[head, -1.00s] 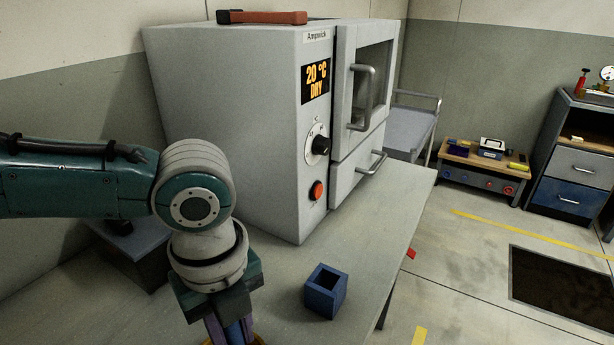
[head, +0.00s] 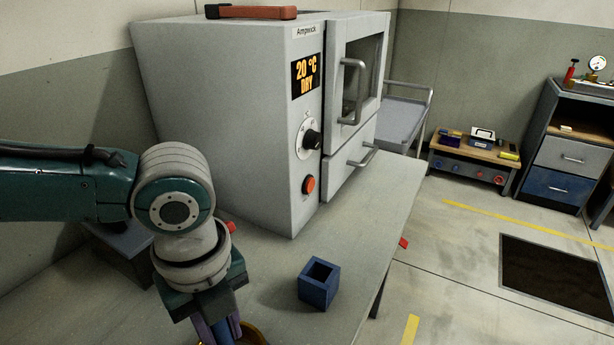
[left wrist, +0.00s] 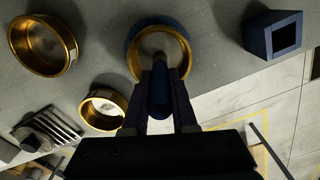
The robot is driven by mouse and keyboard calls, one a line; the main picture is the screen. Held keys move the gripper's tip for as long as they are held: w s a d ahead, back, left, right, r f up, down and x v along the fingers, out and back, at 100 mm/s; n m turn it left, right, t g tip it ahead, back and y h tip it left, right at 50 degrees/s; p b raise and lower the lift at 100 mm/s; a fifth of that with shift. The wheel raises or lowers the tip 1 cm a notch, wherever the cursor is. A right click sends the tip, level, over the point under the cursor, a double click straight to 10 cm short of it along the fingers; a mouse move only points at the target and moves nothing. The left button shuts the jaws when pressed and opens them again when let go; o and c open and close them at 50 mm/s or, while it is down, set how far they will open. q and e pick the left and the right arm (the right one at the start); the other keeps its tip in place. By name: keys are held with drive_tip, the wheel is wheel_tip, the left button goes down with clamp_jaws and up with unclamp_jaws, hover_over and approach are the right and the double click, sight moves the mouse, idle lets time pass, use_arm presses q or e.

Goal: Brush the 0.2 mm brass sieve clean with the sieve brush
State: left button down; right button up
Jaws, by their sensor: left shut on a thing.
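My left gripper (head: 214,329) is shut on the blue handle of the sieve brush, which also shows between the dark fingers in the left wrist view (left wrist: 160,90). The handle points at a brass sieve (left wrist: 131,62) in the middle of the left wrist view. The brush's far end overlaps this sieve in the picture; I cannot tell whether bristles touch the mesh. Two more brass sieves stand at the left (left wrist: 70,50) and lower left (left wrist: 103,123). No mesh label is readable. A brass rim (head: 260,338) shows beside the gripper in the head view. My right gripper is not in view.
An open blue square holder (head: 313,291) stands on the grey bench (head: 375,225), right of the gripper. A large grey oven (head: 225,120) stands behind it, reading 20 °C DRY. A ribbed grey object (left wrist: 50,128) is at lower left in the wrist view.

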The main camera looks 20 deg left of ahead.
use_arm(q)
drive_tip(key=shift+s+a, duration=0.15)
drive_tip(key=shift+s+a+p, duration=0.65)
drive_tip(key=shift+s+a, duration=0.1)
drive_tip(key=shift+a, duration=0.15)
wheel_tip(320, 180, up, 7)
drive_tip(key=p, duration=0.7)
idle(0.4)
wheel_tip(320, 180, up, 6)
drive_tip(key=p, duration=0.6)
drive_tip(key=shift+p, duration=0.3)
